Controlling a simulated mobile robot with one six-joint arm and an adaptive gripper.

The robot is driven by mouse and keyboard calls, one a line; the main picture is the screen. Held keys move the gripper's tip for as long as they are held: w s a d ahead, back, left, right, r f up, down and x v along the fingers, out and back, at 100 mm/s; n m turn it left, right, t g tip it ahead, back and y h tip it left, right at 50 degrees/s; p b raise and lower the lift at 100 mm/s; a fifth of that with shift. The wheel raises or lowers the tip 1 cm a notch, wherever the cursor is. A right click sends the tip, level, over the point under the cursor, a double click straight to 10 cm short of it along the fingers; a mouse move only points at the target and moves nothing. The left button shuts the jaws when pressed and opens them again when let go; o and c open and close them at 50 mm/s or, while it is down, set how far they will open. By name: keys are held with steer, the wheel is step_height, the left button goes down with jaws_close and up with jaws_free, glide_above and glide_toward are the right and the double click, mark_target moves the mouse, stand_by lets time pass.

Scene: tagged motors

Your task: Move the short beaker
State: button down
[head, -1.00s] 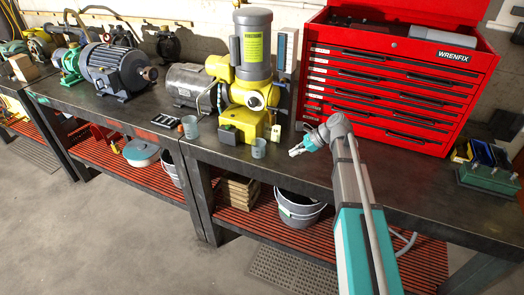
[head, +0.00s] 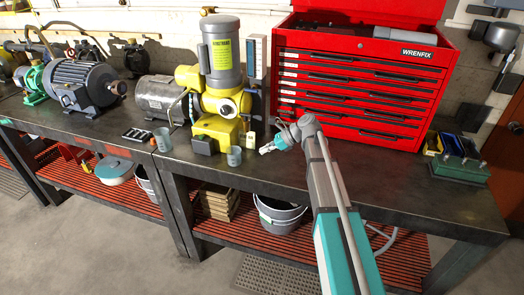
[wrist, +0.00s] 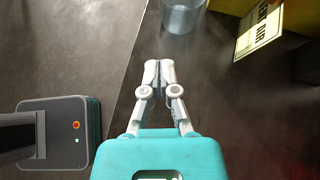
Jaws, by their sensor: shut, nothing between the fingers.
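Two clear grey beakers stand upright on the dark workbench (head: 400,190). The shorter-looking one (head: 234,157) is in front of the yellow pump, near the bench's front edge. The taller-looking one (head: 162,140) stands to its left. My gripper (head: 264,150) is a little to the right of the shorter beaker, apart from it, with its fingers together and empty. In the wrist view, the closed fingertips (wrist: 159,66) point toward a beaker (wrist: 182,14) that is cut off by the top edge, with a gap between.
The yellow pump (head: 217,100) with its grey motor stands close behind the shorter beaker. A red tool chest (head: 350,85) fills the back right. The right front of the bench is clear.

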mark_target(234, 156)
steer(key=a, duration=1.1)
steer(key=shift+w, duration=0.3)
steer(key=shift+f+b, duration=0.8)
steer(key=shift+d, duration=0.15)
steer(key=shift+d, duration=1.3)
steer(key=shift+s, duration=0.1)
steer(key=shift+r+p, duration=0.75)
steer(key=shift+p, duration=0.05)
